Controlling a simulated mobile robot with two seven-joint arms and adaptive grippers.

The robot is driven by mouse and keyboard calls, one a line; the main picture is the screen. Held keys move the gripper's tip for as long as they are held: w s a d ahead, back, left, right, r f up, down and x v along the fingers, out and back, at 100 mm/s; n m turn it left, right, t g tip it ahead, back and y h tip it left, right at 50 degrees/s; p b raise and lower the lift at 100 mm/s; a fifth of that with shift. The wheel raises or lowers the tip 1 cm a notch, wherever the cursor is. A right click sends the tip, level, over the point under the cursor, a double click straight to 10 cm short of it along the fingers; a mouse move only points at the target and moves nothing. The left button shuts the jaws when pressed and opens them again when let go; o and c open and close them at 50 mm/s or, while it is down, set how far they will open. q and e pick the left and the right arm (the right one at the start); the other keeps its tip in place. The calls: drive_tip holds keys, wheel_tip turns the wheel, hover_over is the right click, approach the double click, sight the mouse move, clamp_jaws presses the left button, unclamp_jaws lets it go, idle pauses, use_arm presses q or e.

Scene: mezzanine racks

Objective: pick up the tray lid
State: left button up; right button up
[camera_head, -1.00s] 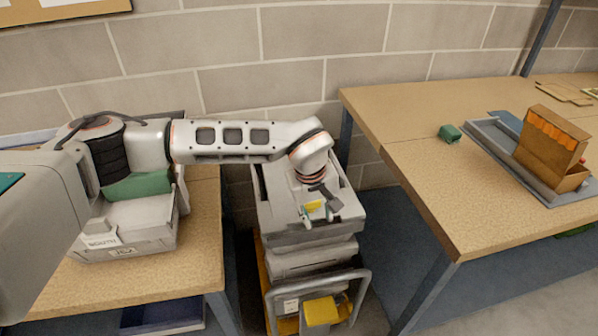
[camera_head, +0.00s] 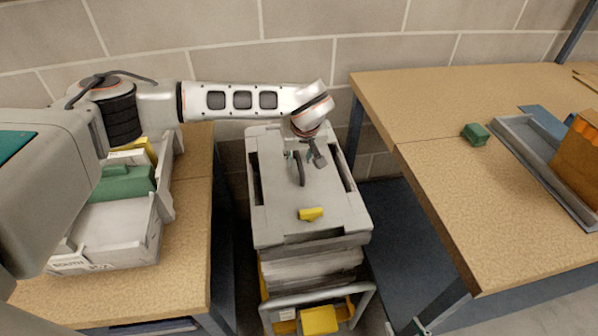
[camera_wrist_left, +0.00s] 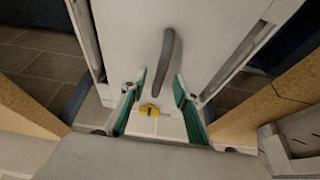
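The grey tray lid (camera_head: 280,205) lies flat on top of a tray stack between the two tables. A dark curved handle (camera_head: 300,170) rises from it; it also shows in the left wrist view (camera_wrist_left: 168,50). A small yellow piece (camera_head: 311,214) sits on the lid nearer its front. My left gripper (camera_head: 305,156) is over the rear part of the lid, close to the handle. In the left wrist view its green-padded fingers (camera_wrist_left: 158,88) are apart with nothing gripped. Contact with the handle cannot be told. A bit of my right gripper (camera_head: 404,328) shows at the bottom edge.
The stack stands on a cart with a metal rail (camera_head: 320,293). The left table (camera_head: 190,215) bears a white tote (camera_head: 110,235) with a green item. The right table (camera_head: 440,190) bears a green block (camera_head: 475,134), a grey tray (camera_head: 545,165) and a brown box (camera_head: 580,155).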

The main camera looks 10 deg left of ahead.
use_arm(q)
drive_tip(key=shift+x, duration=1.4)
clamp_jaws()
drive_tip(key=shift+r, duration=0.1)
drive_tip(key=shift+w, duration=0.1)
